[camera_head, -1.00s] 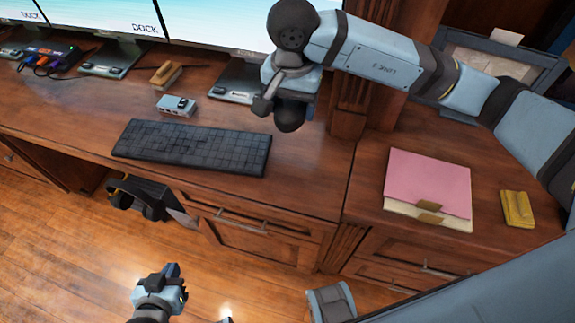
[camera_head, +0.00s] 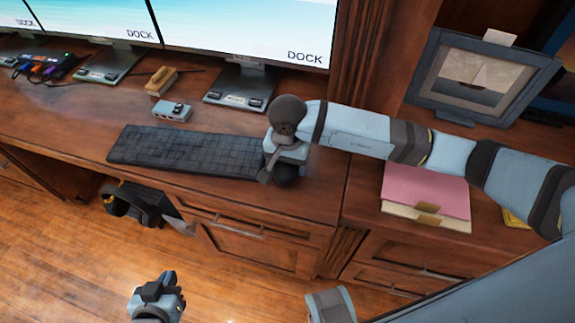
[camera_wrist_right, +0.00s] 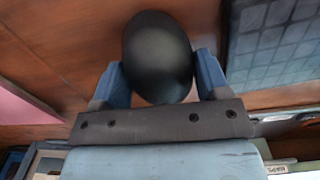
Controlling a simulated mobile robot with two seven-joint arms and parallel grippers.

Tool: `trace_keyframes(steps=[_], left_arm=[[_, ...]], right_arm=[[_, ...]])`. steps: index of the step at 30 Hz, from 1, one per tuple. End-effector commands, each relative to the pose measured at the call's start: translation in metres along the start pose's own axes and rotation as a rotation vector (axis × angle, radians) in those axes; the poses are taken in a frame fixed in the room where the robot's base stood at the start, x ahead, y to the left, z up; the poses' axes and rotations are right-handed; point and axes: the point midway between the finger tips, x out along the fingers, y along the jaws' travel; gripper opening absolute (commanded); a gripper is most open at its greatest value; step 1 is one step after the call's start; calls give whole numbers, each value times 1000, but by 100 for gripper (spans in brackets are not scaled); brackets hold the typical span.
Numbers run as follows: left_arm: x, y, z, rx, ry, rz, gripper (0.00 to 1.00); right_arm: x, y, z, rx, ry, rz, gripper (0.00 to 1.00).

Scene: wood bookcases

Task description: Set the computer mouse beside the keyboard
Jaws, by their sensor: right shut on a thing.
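The black computer mouse (camera_wrist_right: 158,55) sits between the two blue fingers of my right gripper (camera_wrist_right: 160,80) in the right wrist view. The right gripper is shut on it. In the head view the right gripper (camera_head: 287,165) is at the right end of the dark keyboard (camera_head: 185,152), low over the desk; a dark part of the mouse shows beneath it. The keyboard also shows in the wrist view (camera_wrist_right: 275,40), to the right of the mouse. I cannot tell whether the mouse touches the desk. My left gripper (camera_head: 157,293) is low over the floor, its jaws unclear.
A small grey-blue box (camera_head: 173,111) and a wooden brush-like block (camera_head: 161,80) lie behind the keyboard. Monitors stand on the desk (camera_head: 60,115). A pink folder (camera_head: 425,190) lies to the right, partly behind my arm. A picture frame (camera_head: 480,80) stands at the back right.

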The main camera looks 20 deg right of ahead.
Motion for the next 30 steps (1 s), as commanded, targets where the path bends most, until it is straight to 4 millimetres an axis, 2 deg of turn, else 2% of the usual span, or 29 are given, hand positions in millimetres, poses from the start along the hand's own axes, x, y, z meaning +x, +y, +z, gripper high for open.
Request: trace_keyframes(steps=[1, 3, 14, 15, 18, 26, 30], left_arm=[[0, 0, 0, 1, 1, 0, 0], [0, 0, 0, 2, 1, 0, 0], [3, 0, 3, 4, 3, 0, 0], [2, 0, 2, 5, 4, 0, 0], [1, 0, 1, 5, 4, 0, 0], [0, 0, -1, 4, 5, 1, 0], [-1, 0, -2, 1, 3, 2, 0]], right_arm=[[9, 0, 1, 1, -3, 2, 44], [14, 0, 1, 0, -1, 1, 44], [19, 0, 0, -1, 0, 0, 44], [18, 0, 0, -1, 0, 0, 76], [17, 0, 0, -1, -1, 0, 94], [16, 0, 0, -1, -1, 0, 94], [6, 0, 0, -1, 1, -2, 94]])
